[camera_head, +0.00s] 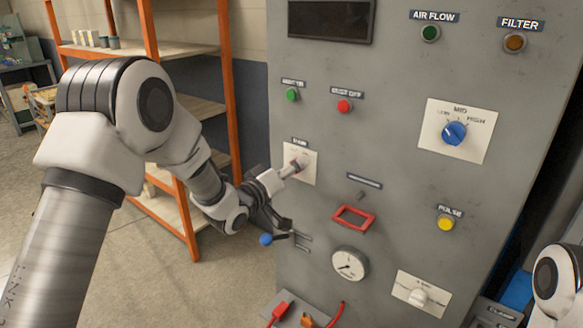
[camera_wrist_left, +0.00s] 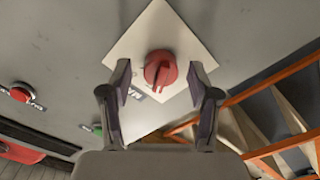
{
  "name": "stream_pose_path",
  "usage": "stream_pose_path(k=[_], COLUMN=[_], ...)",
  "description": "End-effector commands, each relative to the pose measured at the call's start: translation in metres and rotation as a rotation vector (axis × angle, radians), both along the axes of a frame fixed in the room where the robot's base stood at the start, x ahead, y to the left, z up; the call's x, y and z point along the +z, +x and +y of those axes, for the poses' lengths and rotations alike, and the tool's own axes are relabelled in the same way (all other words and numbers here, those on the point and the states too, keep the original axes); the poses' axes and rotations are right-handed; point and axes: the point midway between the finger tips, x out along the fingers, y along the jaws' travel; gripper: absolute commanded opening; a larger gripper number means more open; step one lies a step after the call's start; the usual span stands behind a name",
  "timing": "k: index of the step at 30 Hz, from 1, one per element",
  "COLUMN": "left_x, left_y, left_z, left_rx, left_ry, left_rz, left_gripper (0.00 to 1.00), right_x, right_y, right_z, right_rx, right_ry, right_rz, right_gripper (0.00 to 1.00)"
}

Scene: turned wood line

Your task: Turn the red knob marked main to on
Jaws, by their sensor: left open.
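The red main knob (camera_wrist_left: 160,70) sits on a square white plate (camera_wrist_left: 150,30) in the left wrist view. A raised grip with a dark line runs across its face; I cannot read its marks there. In the head view the plate (camera_head: 308,154) is on the grey cabinet under a small label, and my gripper largely hides the knob. My left gripper (camera_head: 293,169) is at the plate. Its two fingers are open, one on each side of the knob, with gaps showing between them and it. My right gripper is out of view.
A blue-ended lever (camera_head: 266,239) sticks out below my left gripper. Orange shelving (camera_head: 232,90) stands left.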

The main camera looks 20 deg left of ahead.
Motion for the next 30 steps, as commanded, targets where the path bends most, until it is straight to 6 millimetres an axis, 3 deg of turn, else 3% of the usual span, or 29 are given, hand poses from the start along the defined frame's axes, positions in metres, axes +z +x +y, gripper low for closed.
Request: stream_pose_path(k=[4,9,22,30], left_x=[-0.001,-0.001,-0.002,-0.004], left_y=[0.0,0.0,-0.001,-0.001], left_z=[0.0,0.0,0.0,0.001], left_rx=[-0.001,0.0,0.001,0.001], left_ry=[0.0,0.0,0.036,0.173], left_rz=[0.001,0.001,-0.012,-0.062], left_gripper=[0.61,0.01,0.02,0.02], right_x=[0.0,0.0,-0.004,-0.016], right_y=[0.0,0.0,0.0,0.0], right_z=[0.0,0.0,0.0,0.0], right_rx=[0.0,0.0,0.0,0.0], right_ry=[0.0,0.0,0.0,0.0], right_rz=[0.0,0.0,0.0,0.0], right_gripper=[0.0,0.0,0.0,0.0])
